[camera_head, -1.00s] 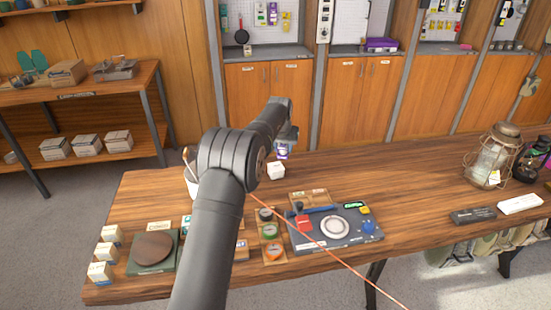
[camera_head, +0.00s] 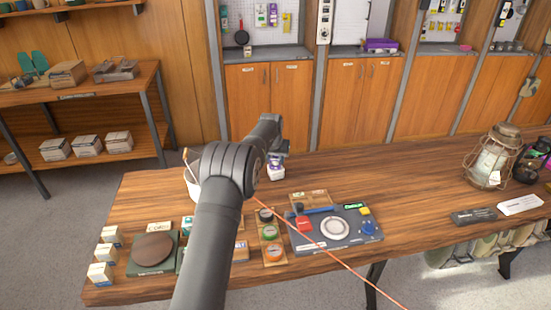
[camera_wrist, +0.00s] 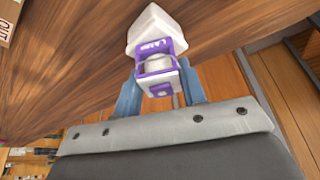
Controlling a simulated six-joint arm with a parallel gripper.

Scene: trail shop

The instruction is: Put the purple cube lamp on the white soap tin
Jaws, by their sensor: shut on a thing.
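The purple cube lamp (camera_wrist: 158,68) is a small purple-edged block with a pale round middle. My gripper (camera_wrist: 160,88) is shut on it, with one blue-grey finger on each side. The lamp also shows as a purple patch below my gripper in the head view (camera_head: 275,163). The white soap tin (camera_wrist: 153,24) is a plain white block right by the lamp, past its far end in the wrist view. In the head view the lamp and gripper mostly cover the tin. I cannot tell whether lamp and tin touch.
A dark tray with a round white dial (camera_head: 335,228) and a rack of tape rolls (camera_head: 270,240) stand nearer on the wooden table (camera_head: 420,190). A caged lantern (camera_head: 490,160) stands at the right. The table between is mostly clear.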

